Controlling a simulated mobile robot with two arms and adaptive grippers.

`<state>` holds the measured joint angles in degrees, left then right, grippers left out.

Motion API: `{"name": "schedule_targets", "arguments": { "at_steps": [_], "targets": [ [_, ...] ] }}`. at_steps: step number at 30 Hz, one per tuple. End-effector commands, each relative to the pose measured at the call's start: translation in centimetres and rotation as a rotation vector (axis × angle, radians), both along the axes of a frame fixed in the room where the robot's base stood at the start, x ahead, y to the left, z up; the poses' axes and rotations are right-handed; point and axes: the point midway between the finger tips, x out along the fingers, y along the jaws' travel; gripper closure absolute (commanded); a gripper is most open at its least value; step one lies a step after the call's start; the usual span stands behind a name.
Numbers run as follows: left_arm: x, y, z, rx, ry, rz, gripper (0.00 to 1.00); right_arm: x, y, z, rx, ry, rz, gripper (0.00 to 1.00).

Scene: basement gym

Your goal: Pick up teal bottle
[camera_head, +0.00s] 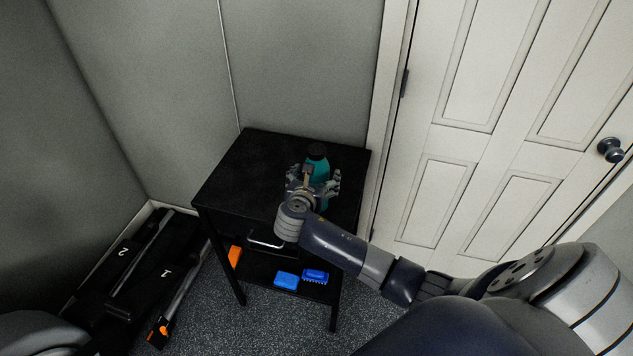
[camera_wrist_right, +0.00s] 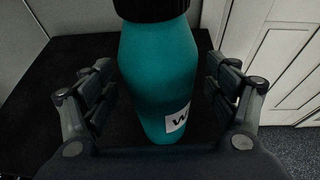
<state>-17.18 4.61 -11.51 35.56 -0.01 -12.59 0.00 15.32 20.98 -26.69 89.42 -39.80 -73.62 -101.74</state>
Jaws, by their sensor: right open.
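The teal bottle (camera_head: 320,168) with a black cap stands upright on the black table (camera_head: 250,165), near its right side. In the right wrist view the teal bottle (camera_wrist_right: 158,80) fills the middle, with a white label low on its right. My right gripper (camera_head: 316,180) is at the bottle and hides part of it in the head view. In the wrist view its open fingers (camera_wrist_right: 158,92) stand on both sides of the bottle, with a gap at the left and the right finger close to the bottle's edge. My left gripper is not in view.
The table's lower shelf holds an orange item (camera_head: 234,256), a blue item (camera_head: 286,280) and a blue brush-like item (camera_head: 315,276). Grey walls stand behind and left. A white panelled door (camera_head: 500,130) is at right. Black equipment (camera_head: 135,275) lies on the floor at left. The tabletop's left part is clear.

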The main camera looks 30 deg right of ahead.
Motion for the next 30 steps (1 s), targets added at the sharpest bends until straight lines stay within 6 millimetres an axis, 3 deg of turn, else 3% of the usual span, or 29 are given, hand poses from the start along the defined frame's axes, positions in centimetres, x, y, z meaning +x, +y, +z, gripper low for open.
{"name": "schedule_targets", "arguments": {
  "at_steps": [11, 12, 18, 30],
  "targets": [
    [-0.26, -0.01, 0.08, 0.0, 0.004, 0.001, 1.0, 0.94, -0.96, -0.6, 0.001, -0.001, 0.001, 0.2],
    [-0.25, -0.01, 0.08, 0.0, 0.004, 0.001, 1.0, 0.94, -0.95, -0.6, 0.002, 0.0, 0.001, 0.22],
    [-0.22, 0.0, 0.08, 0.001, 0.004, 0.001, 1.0, 0.92, -0.93, -0.62, 0.002, 0.0, 0.001, 0.67],
    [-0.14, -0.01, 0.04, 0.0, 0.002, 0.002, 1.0, 0.92, -0.93, -0.38, 0.002, 0.0, 0.001, 0.7]
  ]
}}
